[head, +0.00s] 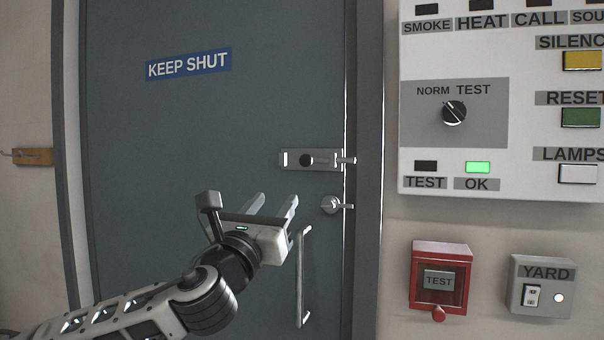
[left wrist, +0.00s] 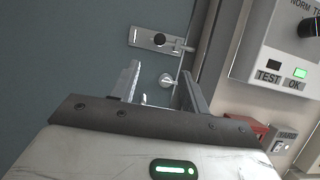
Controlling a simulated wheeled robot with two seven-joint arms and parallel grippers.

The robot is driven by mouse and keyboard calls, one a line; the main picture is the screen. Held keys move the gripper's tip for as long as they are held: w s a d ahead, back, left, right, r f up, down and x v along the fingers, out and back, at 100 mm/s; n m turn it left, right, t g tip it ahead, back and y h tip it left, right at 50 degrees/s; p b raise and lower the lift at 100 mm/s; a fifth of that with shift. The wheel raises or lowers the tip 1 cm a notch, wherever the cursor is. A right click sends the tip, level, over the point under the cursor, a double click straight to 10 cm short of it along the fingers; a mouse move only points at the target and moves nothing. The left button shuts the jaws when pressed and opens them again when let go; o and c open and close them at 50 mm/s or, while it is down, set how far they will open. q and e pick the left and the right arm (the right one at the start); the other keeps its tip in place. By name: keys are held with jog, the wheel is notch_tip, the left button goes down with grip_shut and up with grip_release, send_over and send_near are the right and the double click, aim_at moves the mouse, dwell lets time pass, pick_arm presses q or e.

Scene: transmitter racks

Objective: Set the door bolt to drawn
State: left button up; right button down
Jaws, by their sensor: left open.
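The door bolt (head: 325,161) is a metal plate with a black knob and a rod, mounted on the grey door (head: 180,130) near its right edge. The knob is left of the plate's middle, and the rod reaches right past the door's edge line toward the frame. My left gripper (head: 274,202) is open and empty, below and left of the bolt, apart from it. In the left wrist view the bolt (left wrist: 157,40) shows beyond the open fingers (left wrist: 160,75), above them. My right gripper is not in view.
A round turn latch (head: 331,205) sits below the bolt. A vertical pull handle (head: 302,278) is close right of my left gripper. On the wall at right are an alarm panel (head: 540,180), a red test box (head: 440,260) and a yard switch (head: 541,287).

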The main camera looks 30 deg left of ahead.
aim_at(305, 161)
pick_arm(q)
jog(key=p+x, duration=0.4)
jog(key=x, duration=1)
jog(key=shift+w+p, duration=0.15)
jog(key=shift+p, duration=0.15)
jog(key=shift+w+a+r, duration=0.1)
jog(key=shift+w+r, duration=0.05)
jog(key=shift+w, duration=0.2)
jog(key=shift+w+r, duration=0.1)
jog(key=shift+w, duration=0.2)
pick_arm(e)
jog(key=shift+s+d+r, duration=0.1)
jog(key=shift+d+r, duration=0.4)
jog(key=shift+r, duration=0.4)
pick_arm(q)
jog(key=shift+c, duration=0.4)
